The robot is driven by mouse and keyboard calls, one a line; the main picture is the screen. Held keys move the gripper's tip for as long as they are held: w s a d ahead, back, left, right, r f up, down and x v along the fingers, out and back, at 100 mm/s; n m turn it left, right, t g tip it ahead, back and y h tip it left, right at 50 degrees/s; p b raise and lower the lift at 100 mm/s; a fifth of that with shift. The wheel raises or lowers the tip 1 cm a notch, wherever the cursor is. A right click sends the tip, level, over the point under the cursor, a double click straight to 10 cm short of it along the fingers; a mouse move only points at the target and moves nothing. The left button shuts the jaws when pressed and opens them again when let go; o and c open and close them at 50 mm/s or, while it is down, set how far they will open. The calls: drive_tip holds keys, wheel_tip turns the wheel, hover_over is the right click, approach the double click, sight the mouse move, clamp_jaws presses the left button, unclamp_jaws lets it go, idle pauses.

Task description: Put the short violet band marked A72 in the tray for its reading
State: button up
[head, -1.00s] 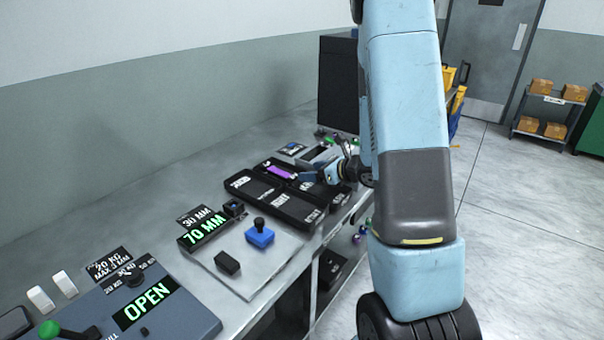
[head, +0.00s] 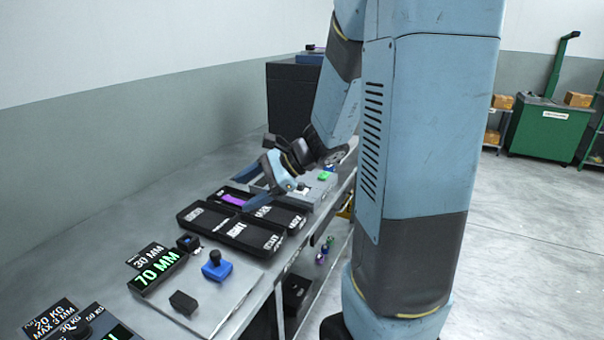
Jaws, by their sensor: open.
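A short violet band (head: 233,200) lies in the left part of the rear black tray (head: 291,221). Its marking is too small to read, and my gripper partly covers the area to its right. A second black tray (head: 194,218) with white-lettered compartments stands in front of it. My gripper (head: 252,188) is open and empty, with its blue fingers spread just to the right of the band and apparently above the tray. Whether a finger touches the tray rim cannot be told. A display (head: 158,272) reads 70 MM in green, below a 30 MM sign.
A blue block with a black knob (head: 217,266) and a black block (head: 184,303) stand on the plate in front of the trays. A grey fixture with a green part (head: 325,176) lies beyond my gripper. A dark cabinet (head: 292,95) stands at the back.

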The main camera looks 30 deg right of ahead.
drive_tip(key=s+d+r+n+h, duration=0.2)
drive_tip(key=s+r+n+h, duration=0.3)
drive_tip(key=s+n, duration=0.3)
drive_tip(key=s+d+r+n+t+h, duration=0.1)
drive_tip(key=s+d+r+n+h, duration=0.1)
drive_tip(key=s+r+n+h, duration=0.3)
drive_tip(key=shift+s+d+r+n, duration=0.4)
drive_tip(key=shift+s+r+n, duration=0.1)
drive_tip(key=shift+s+n, duration=1.4)
drive_tip(key=shift+s, duration=0.2)
